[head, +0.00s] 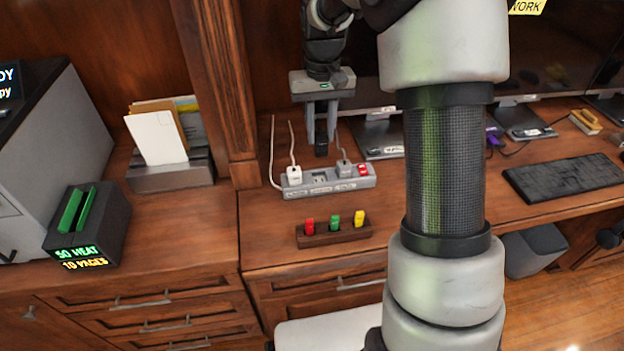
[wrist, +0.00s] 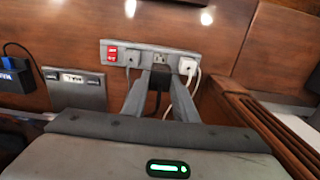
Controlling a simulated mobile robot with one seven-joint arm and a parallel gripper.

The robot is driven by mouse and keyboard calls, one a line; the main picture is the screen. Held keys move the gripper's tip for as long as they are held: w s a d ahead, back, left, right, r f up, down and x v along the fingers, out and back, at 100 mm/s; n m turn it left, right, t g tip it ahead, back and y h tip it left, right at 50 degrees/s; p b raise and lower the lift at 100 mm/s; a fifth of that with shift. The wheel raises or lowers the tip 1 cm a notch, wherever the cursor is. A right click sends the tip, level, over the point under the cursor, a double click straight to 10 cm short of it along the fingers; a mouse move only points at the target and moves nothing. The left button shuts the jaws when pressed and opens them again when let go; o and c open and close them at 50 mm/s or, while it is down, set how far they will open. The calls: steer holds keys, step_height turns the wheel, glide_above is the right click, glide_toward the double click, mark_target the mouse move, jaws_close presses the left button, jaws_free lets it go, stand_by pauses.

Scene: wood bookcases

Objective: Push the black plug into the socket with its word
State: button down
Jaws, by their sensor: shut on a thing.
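My gripper (head: 321,128) is shut on the black plug (head: 321,150) and points down over the grey power strip (head: 325,190). The plug hangs upright above the strip, in line with its middle socket, with a gap seeming to show below it. In the wrist view the black plug (wrist: 157,88) sits between the fingers, and the middle socket (wrist: 160,58) shows uncovered just beyond it. A white plug (head: 294,174) is in the left socket and a grey plug (head: 345,168) in the right one. Words on the strip's front are too small to read.
A red switch (head: 363,170) is at the strip's right end. A wooden holder with red, green and yellow pieces (head: 333,240) lies in front. White and grey cords run behind. A monitor stand (head: 378,138) is close at right. The desk between strip and holder is clear.

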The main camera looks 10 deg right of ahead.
steer(key=b, duration=0.2)
glide_above(319, 181)
step_height(319, 181, down, 10)
steer(key=shift+f, duration=0.15)
steer(key=c, duration=1.4)
jaws_free()
